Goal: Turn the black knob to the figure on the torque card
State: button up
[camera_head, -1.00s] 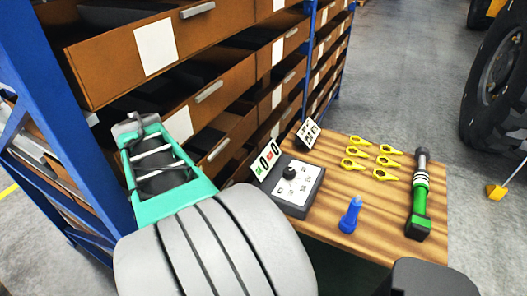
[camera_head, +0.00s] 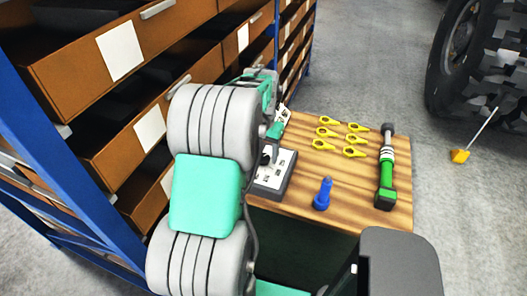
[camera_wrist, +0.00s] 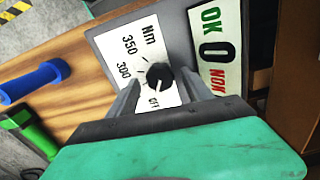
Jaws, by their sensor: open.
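The black knob (camera_wrist: 158,75) sits on a white dial plate (camera_wrist: 113,65) in the wrist view. The plate reads Nm, 350, 300 and OFF; the rest is hidden by my gripper. A pale mark on the knob faces roughly towards OFF. My gripper (camera_wrist: 161,84) is open, with a finger on either side of the knob; I cannot tell if they touch it. In the head view the knob (camera_head: 266,155) and the grey box (camera_head: 268,187) are partly covered by my arm.
Drawer shelving (camera_head: 150,75) is close at left.

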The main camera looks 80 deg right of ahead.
jog(key=shift+f, duration=0.25)
jog(key=shift+c, duration=0.3)
grip_shut()
